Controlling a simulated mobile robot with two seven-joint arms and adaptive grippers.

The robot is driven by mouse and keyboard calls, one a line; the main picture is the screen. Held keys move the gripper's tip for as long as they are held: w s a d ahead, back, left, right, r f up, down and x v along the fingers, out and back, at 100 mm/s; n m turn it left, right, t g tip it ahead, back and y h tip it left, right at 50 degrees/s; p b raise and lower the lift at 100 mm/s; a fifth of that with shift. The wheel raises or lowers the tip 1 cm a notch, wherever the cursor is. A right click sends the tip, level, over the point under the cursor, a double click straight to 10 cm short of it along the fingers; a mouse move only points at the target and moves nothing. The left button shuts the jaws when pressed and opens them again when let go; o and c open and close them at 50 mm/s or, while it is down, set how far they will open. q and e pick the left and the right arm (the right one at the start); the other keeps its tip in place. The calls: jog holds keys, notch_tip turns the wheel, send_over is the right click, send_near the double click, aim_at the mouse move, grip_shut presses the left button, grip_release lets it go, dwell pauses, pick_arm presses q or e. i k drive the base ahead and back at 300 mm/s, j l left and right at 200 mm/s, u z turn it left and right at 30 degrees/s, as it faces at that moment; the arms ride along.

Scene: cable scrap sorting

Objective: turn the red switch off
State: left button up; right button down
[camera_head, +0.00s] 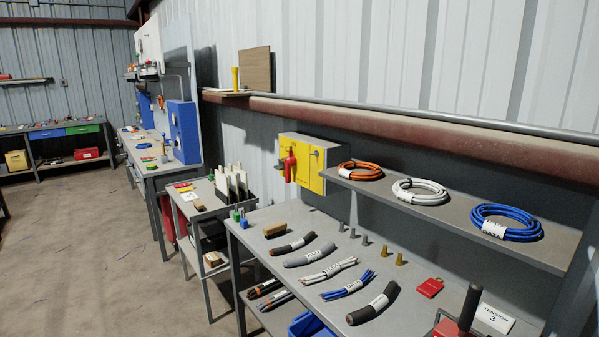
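The red switch (290,164) is a red handle on the front of a yellow box (306,168) with a grey side. The box is fixed to the corrugated wall, left of the cable shelf. The handle looks roughly upright, with its thicker part at the top; its exact setting is too small to tell. Neither of my grippers shows in the head view.
A grey workbench (264,215) below holds several cable pieces. A wall shelf (455,217) carries orange, white and blue coils. Open floor (80,255) lies left.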

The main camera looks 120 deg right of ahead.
aim_at(291, 160)
jog(key=z, duration=3.9)
jog(key=i+j+z, duration=0.1)
jog(key=z, duration=0.4)
jog(key=j+z, duration=0.15)
jog(key=z, duration=0.3)
jog(key=i+j+z, duration=0.1)
jog(key=j+z, duration=0.2)
jog(key=j, duration=0.15)
jog(key=j+z, duration=0.3)
jog(key=j, duration=0.15)
jog(key=j+z, duration=0.15)
jog(key=j, duration=0.85)
jog(key=i, duration=0.05)
